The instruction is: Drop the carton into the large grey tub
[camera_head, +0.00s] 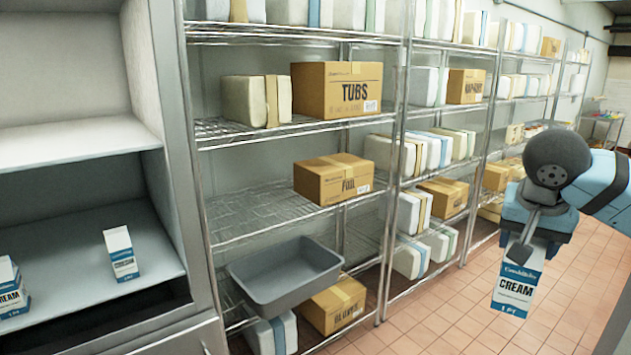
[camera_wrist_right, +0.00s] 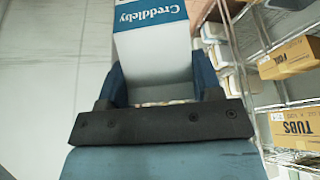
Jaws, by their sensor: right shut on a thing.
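A blue and white cream carton (camera_head: 517,283) hangs upright from my right gripper (camera_head: 527,238) at the right of the head view, over the tiled floor. In the right wrist view the carton (camera_wrist_right: 150,45) sits between the two dark fingers of the right gripper (camera_wrist_right: 160,85), which is shut on it. The large grey tub (camera_head: 287,276) stands on a low shelf of the wire rack, left of the carton and well apart from it. The tub's visible inside is empty. My left gripper is not in view.
Two more cream cartons, one standing (camera_head: 121,254) and one at the left edge (camera_head: 10,288), are in the open cabinet (camera_head: 85,292). Cardboard boxes marked TUBS (camera_head: 335,92) and FOIL (camera_head: 333,180) sit on shelves above the tub. The tiled floor (camera_head: 450,325) before the racks is clear.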

